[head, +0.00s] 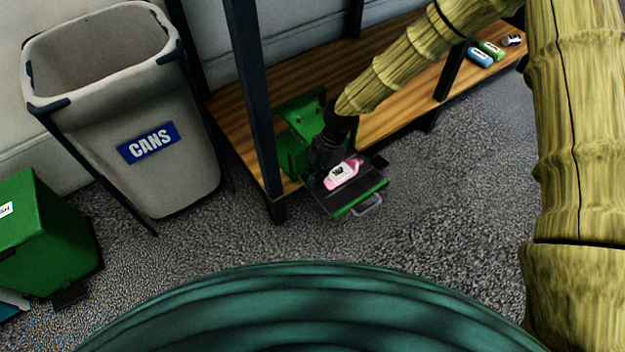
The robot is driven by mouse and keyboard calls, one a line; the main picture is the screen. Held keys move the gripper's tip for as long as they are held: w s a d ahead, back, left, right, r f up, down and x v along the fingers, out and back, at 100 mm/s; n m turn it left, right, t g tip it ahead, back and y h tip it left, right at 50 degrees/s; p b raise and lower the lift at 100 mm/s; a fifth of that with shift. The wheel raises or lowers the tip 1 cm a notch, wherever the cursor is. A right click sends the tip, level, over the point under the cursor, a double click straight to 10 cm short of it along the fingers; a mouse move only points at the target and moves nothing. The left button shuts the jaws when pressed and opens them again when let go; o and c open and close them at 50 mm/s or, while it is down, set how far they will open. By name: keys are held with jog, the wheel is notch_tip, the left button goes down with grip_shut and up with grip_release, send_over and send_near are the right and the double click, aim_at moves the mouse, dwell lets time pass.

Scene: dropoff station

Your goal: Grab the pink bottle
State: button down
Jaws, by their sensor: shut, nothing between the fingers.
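The pink bottle (342,174), with a white label bearing a dark mark, lies on its side on the dark panel (350,198) of a green unit. The panel has a metal handle at its front edge. My black gripper (322,170) is shut and empty, close to the bottle's left end. I cannot tell whether it touches the bottle. The fingertips are small and dark against the panel.
The green unit's upright part (297,122) stands on a wooden shelf (400,118) with dark posts. Blue and green bottles (480,56) lie at the shelf's far right. A grey bin labelled CANS (180,180) and a green bin (40,235) stand left. Carpet is clear at right.

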aim_at(336, 170)
jog(key=shift+w+d+r+p, duration=0.25)
jog(key=shift+w+d+p, duration=0.15)
jog(key=shift+p, duration=0.35)
jog(key=w+d+p, duration=0.2)
jog(key=d+p, duration=0.1)
jog(key=w+d+p, duration=0.1)
jog(key=d, duration=0.1)
jog(key=shift+w+d+f, duration=0.1)
jog(key=shift+w+d, duration=0.05)
jog(key=shift+w, duration=0.15)
jog(key=shift+w+d+f, duration=0.15)
jog(key=shift+w+d, duration=0.1)
jog(key=shift+d, duration=0.1)
